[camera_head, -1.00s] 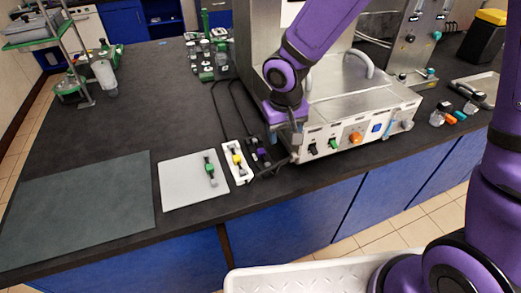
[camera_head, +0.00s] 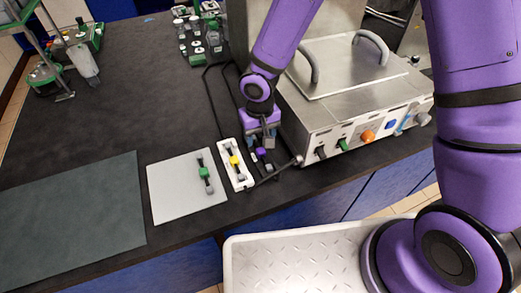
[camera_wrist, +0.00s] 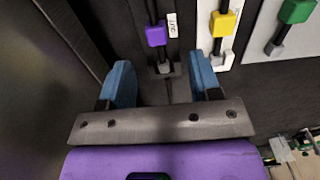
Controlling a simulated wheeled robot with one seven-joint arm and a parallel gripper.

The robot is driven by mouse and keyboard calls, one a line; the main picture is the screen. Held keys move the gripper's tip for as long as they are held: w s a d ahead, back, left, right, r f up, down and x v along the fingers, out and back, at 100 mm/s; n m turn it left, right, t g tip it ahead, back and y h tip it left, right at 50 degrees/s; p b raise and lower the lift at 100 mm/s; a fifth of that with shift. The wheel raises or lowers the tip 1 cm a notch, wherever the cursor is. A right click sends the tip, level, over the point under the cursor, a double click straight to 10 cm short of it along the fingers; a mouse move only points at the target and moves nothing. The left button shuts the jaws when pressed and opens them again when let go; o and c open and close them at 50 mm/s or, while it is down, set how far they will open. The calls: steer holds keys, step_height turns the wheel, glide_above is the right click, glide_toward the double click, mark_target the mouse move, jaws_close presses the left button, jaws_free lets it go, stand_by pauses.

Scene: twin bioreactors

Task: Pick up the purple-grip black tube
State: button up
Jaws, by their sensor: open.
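The purple-grip black tube (camera_head: 261,153) lies on the dark bench, just right of a white tray and left of the steel machine. In the wrist view its purple grip (camera_wrist: 156,36) shows ahead of my gripper, with the black tube running through it and a small label marked "OUT" beside it. My gripper (camera_wrist: 160,83) is open, its two blue fingers apart, with the grip beyond the fingertips and roughly centred between them. In the head view my gripper (camera_head: 263,134) is right over the tube and partly hides it.
A yellow-grip tube (camera_head: 234,160) lies on the white tray (camera_head: 246,182). A green-grip tube (camera_head: 204,172) lies on a grey plate (camera_head: 170,192). The steel machine (camera_head: 345,85) stands close on the right. The bench at left is mostly clear.

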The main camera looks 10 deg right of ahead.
mark_target(261, 151)
steer(key=shift+w+d+f, duration=0.1)
steer(key=shift+d+f, duration=0.05)
steer(key=shift+f, duration=1.6)
steer(key=shift+d+f, duration=0.15)
steer(key=shift+f, duration=1.6)
steer(key=c, duration=1)
steer(key=shift+r, duration=0.15)
